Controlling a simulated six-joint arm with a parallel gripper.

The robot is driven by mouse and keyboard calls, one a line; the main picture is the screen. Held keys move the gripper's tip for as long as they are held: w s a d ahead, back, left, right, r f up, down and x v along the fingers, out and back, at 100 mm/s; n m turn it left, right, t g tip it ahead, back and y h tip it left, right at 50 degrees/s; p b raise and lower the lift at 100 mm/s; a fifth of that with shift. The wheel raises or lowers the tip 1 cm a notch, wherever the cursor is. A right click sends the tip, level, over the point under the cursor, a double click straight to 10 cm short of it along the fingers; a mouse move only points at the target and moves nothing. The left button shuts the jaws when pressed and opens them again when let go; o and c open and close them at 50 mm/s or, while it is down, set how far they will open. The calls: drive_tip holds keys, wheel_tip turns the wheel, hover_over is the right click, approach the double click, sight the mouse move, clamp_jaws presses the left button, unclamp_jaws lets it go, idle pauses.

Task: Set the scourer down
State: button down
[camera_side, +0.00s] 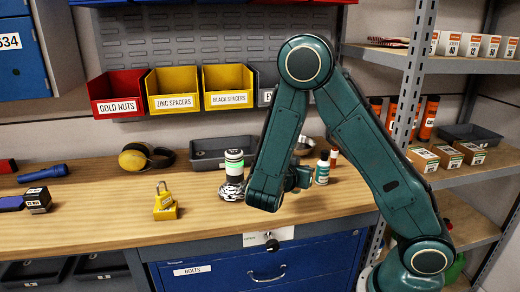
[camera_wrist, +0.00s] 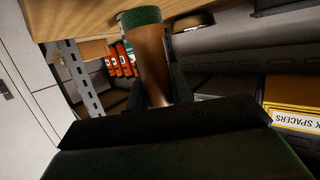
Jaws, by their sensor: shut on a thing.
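The scourer (camera_wrist: 153,65) shows in the wrist view as a brown, roughly cylindrical body with a rough green end. It stands between my gripper's dark fingers, which are shut on it. Its green end overlaps the wooden bench top (camera_wrist: 75,17) in that view; I cannot tell whether they touch. In the side view my gripper (camera_side: 299,179) is low over the right part of the bench, and my arm hides most or all of the scourer.
A yellow padlock (camera_side: 164,204) is farther left. A grey tray (camera_side: 207,154) lies behind. The front bench is largely clear.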

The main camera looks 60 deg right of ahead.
drive_tip(key=shift+f, duration=0.15)
drive_tip(key=shift+f, duration=1.75)
drive_tip(key=shift+f, duration=0.1)
drive_tip(key=c, duration=1.2)
unclamp_jaws()
drive_tip(key=shift+c, duration=0.2)
drive_tip(key=shift+a, duration=0.15)
drive_tip(key=v, duration=1.1)
drive_tip(key=shift+a+r, duration=0.25)
drive_tip(key=shift+a, duration=0.1)
drive_tip(key=shift+s, duration=0.1)
